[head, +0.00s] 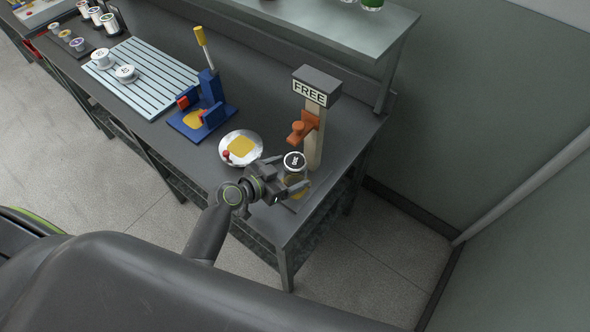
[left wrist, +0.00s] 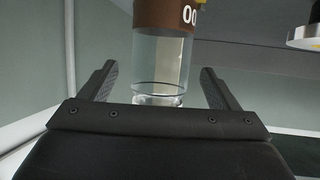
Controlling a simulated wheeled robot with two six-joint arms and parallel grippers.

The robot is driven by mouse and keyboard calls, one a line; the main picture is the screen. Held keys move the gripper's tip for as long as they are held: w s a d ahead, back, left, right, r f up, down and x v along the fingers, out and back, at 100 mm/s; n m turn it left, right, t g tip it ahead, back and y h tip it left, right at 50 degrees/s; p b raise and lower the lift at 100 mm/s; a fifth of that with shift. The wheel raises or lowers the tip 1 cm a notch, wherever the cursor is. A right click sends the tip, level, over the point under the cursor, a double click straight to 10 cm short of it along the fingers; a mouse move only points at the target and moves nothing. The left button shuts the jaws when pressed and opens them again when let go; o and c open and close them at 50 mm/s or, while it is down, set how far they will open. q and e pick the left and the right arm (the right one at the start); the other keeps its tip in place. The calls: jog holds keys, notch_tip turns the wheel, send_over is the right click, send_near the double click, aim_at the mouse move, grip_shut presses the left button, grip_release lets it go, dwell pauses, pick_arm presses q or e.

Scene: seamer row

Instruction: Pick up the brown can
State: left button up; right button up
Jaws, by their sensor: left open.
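The can (head: 294,162) stands near the front right corner of the grey bench, with a pale round top and dark marking. In the left wrist view it shows a brown band (left wrist: 165,14) with pale characters over a clear lower body (left wrist: 160,62); its upper end is out of that view. My left gripper (head: 296,187) is open at the can, with one finger to each side of the clear part in the left wrist view (left wrist: 158,88). My right gripper is not in view.
A post with a FREE sign (head: 310,92) and an orange part (head: 300,129) stands close behind the can. A round plate (head: 229,157) and a blue press (head: 211,90) are to the left. A ribbed tray (head: 151,88) holds white spools. A shelf (head: 340,32) overhangs the back.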

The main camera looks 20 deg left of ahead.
pick_arm(q)
jog(key=shift+x, duration=1.35)
jog(key=c, duration=1)
jog(key=shift+c, duration=0.6)
jog(key=shift+r, duration=0.15)
